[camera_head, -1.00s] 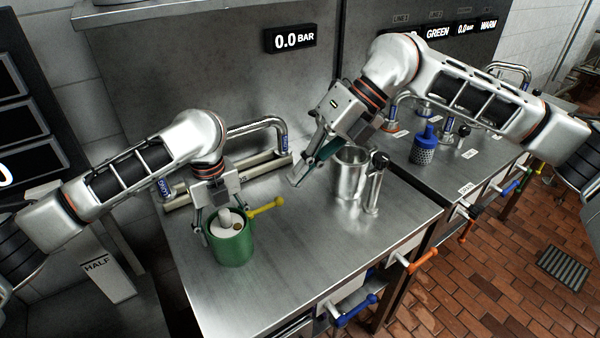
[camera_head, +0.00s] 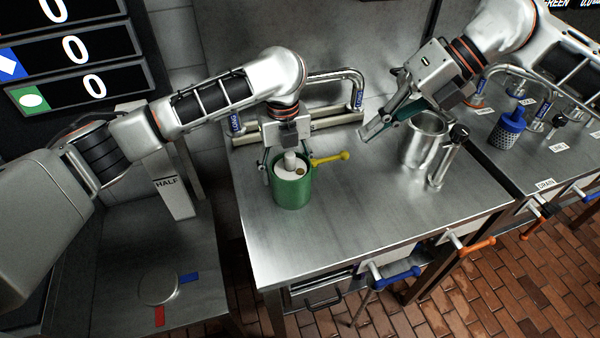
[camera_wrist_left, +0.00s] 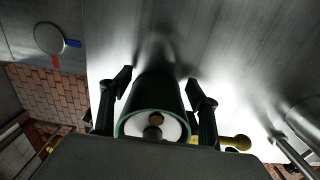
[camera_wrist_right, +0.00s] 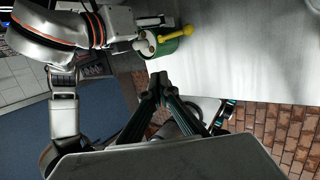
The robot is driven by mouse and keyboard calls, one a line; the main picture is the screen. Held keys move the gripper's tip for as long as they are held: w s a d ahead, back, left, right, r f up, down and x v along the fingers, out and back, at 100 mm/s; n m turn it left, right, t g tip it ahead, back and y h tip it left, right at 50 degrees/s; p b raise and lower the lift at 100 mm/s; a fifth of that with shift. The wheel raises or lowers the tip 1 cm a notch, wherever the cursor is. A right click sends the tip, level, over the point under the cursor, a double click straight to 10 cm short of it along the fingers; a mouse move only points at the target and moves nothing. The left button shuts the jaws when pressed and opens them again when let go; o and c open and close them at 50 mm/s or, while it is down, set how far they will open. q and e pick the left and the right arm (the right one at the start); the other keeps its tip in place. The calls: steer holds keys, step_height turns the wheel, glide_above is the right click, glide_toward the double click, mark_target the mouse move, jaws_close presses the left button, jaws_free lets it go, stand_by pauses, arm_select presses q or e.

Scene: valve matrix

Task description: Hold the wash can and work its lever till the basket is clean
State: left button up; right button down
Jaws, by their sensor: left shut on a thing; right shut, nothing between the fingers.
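The green wash can (camera_head: 292,190) stands upright on the steel table, with a yellow lever (camera_head: 330,159) sticking out to its right. Inside its rim are a pale round insert with an upright stub and a small brownish spot. My left gripper (camera_wrist_left: 157,85) is shut on the can, one finger on each side. My right gripper (camera_head: 368,132) is shut and empty above the table, right of the lever and apart from it. Its fingertips meet in the right wrist view (camera_wrist_right: 158,88). I cannot tell whether a basket is in the can. A blue-topped perforated basket (camera_head: 507,130) stands at the right station.
A steel pot (camera_head: 424,140) and an upright post with a black knob (camera_head: 446,158) stand beside my right gripper. A rail and pipe (camera_head: 325,122) run behind the can. Blue (camera_head: 398,279) and orange (camera_head: 474,246) valve handles jut from the front. The table's front middle is clear.

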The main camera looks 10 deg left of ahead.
mark_target(335, 156)
steer(key=w+a+f+m+h, duration=0.1)
steer(key=w+m+h, duration=0.1)
steer(key=m, duration=0.3)
steer(key=w+a+m+h, duration=0.2)
steer(key=m, duration=0.4)
steer(key=w+a+f+m+h, duration=0.1)
steer(key=a+m+h, duration=0.1)
steer(key=m, duration=0.4)
steer(key=shift+w+f+h, duration=0.3)
steer(key=shift+w+h, duration=0.1)
steer(key=shift+s+a+f, duration=0.1)
steer(key=shift+a+f, duration=0.1)
steer(key=shift+f, duration=1.45)
steer(key=shift+s+a+f, duration=0.1)
steer(key=shift+a+f, duration=0.05)
steer(key=shift+f, duration=1.65)
